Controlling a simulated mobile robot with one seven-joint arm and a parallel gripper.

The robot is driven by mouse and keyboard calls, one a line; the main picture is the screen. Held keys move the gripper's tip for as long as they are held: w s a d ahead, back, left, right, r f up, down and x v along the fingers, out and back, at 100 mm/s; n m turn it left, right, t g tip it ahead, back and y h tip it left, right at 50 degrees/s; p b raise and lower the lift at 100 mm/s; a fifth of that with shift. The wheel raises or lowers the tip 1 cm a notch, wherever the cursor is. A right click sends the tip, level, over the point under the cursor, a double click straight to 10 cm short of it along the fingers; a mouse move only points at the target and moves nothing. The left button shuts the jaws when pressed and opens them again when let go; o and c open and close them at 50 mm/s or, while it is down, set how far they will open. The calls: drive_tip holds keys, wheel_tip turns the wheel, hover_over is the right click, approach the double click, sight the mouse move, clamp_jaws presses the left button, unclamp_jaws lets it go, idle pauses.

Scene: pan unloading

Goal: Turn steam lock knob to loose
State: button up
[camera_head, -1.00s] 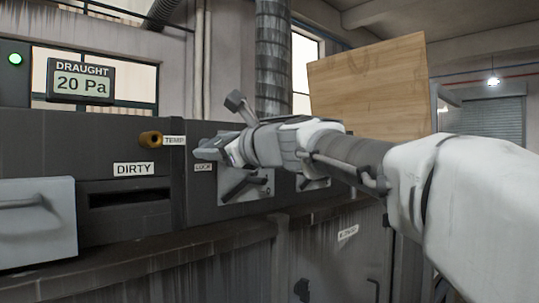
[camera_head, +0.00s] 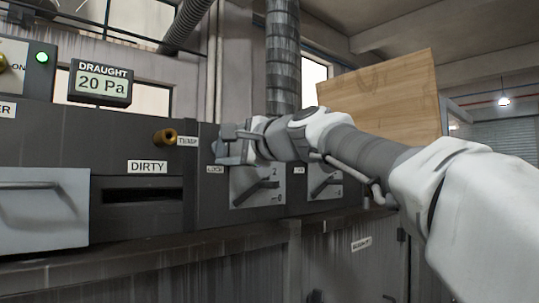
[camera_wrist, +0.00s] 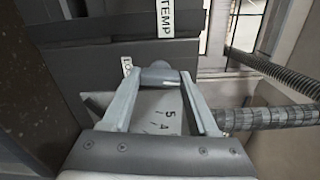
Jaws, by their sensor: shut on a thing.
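The steam lock knob (camera_wrist: 160,73) is a small grey cylinder beside a partly hidden label starting "LO" in the wrist view. My gripper (camera_wrist: 158,80) has a finger on each side of it and is shut on it. In the head view my gripper (camera_head: 226,147) is at the dark panel face, just above the small lock label (camera_head: 215,169). My gripper hides the knob there. The knob's own turn mark cannot be seen.
A numbered plate with a lever (camera_head: 256,187) is right below my gripper, and a second lever plate (camera_head: 325,183) is further right. A brass knob (camera_head: 164,137) sticks out at the left. A wooden board (camera_head: 385,95) stands behind my arm.

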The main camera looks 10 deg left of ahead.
drive_tip(key=shift+n+b, duration=0.35)
drive_tip(key=shift+n, duration=0.45)
drive_tip(key=o, duration=1.4)
drive_tip(key=b+v, duration=0.4)
drive_tip(key=v, duration=1.3)
drive_tip(key=shift+s+d+b, duration=0.15)
drive_tip(key=shift+d+b, duration=0.05)
drive_tip(key=shift+b, duration=0.15)
